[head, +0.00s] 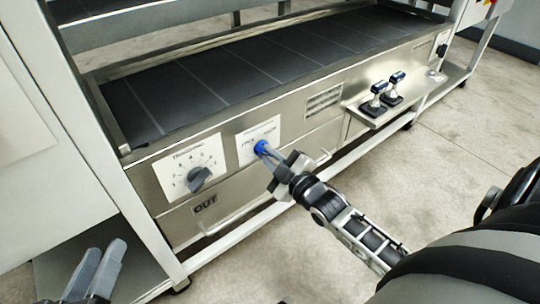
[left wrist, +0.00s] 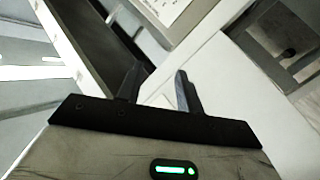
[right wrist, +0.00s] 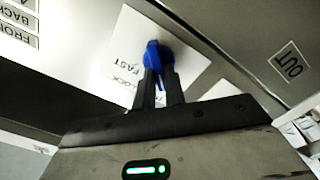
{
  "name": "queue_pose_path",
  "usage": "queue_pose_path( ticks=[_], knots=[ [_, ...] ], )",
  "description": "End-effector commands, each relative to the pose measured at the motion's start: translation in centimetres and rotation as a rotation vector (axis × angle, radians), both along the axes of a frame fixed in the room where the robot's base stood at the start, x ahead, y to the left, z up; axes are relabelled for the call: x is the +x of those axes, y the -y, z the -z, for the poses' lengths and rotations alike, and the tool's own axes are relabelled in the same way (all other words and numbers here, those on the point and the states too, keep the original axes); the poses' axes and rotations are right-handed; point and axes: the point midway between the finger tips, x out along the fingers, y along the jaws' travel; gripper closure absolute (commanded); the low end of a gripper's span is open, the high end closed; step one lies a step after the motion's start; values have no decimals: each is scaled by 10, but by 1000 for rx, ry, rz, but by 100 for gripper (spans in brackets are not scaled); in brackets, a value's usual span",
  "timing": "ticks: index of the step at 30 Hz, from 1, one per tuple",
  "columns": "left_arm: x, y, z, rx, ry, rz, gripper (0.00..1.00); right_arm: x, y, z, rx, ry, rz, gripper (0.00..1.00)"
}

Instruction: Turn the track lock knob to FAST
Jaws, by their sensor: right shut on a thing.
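The blue track lock knob (head: 261,147) sits on a white label plate (head: 270,128) on the machine's steel front panel. My right gripper (head: 266,151) is shut on the knob, a finger on each side. In the right wrist view the blue knob (right wrist: 154,55) shows between the fingertips, and the word FAST is printed on the plate beside it. The fingers hide part of the plate, and I cannot tell exactly where the knob points. My left gripper (head: 103,262) is open and empty at the lower left; its fingers (left wrist: 157,82) stand apart in its wrist view.
A grey dial (head: 200,178) on a numbered plate is left of the blue knob. The dark belt (head: 220,75) runs above the panel. The floor in front is clear.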

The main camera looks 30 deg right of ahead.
Motion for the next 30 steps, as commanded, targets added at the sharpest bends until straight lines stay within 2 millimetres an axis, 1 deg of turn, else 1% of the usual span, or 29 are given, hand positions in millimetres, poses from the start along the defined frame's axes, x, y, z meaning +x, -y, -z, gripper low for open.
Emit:
queue_pose_path(
  ticks=[5, 11, 15, 18, 30],
  knots=[
    [1, 0, 0, 12, -3, -2, 64, 0, 0, -1, 26, -3, 0, 100],
    [2, -2, -1, 62, -9, -10, 64, 0, 1, -3, 119, -12, -1, 100],
    [2, -4, -1, 113, -16, -18, 64, 0, 2, -5, 224, -20, 1, 100],
    [-3, -7, 13, 182, -46, -14, 64, 0, 2, -5, 316, -28, 0, 100],
    [-4, -16, 18, 320, -60, -23, 64, 0, 5, -5, 695, -56, 0, 100]
  ],
)
